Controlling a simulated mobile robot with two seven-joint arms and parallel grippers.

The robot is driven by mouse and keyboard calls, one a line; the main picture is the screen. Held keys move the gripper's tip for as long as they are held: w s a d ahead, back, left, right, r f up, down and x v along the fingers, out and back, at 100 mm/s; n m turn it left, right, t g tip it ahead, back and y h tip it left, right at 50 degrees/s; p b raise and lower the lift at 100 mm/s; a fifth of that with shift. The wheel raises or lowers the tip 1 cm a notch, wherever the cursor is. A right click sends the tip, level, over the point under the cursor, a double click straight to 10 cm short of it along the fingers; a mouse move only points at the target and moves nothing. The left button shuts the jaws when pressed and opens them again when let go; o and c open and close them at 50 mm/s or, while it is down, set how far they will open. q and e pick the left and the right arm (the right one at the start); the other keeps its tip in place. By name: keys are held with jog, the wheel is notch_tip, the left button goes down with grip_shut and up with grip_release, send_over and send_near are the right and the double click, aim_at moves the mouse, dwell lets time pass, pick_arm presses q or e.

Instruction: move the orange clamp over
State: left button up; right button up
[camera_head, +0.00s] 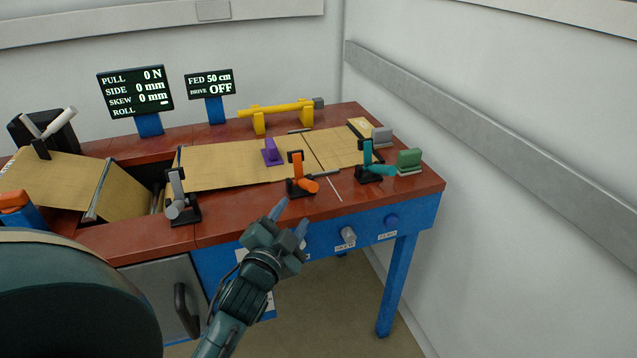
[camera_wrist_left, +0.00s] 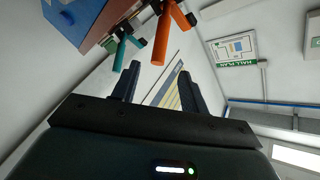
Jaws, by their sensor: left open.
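The orange clamp (camera_head: 298,176) stands on the front edge of the red tabletop, on a black base, with its orange handle (camera_head: 310,185) pointing toward the right front. My left gripper (camera_head: 289,213) is open and empty, just in front of the table edge and short of the clamp, apart from it. In the left wrist view the orange handle (camera_wrist_left: 159,40) shows beyond the two dark fingers (camera_wrist_left: 156,85), above the gap between them. A teal clamp (camera_head: 368,165) stands to the right of the orange one and also shows in the left wrist view (camera_wrist_left: 121,52). My right gripper is not seen.
A grey clamp (camera_head: 178,200) stands left on the table edge. A purple block (camera_head: 270,152) sits on the tan sheet (camera_head: 220,165). A green block (camera_head: 409,159) is at the right end. Knobs (camera_head: 348,235) stick out of the blue front panel. Two displays (camera_head: 135,90) stand behind.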

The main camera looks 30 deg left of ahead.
aim_at(310, 185)
pick_arm(q)
jog(key=x, duration=1.1)
jog(key=shift+w+a+p, duration=0.1)
jog(key=shift+w+p, duration=0.25)
jog(key=shift+p, duration=0.05)
grip_shut()
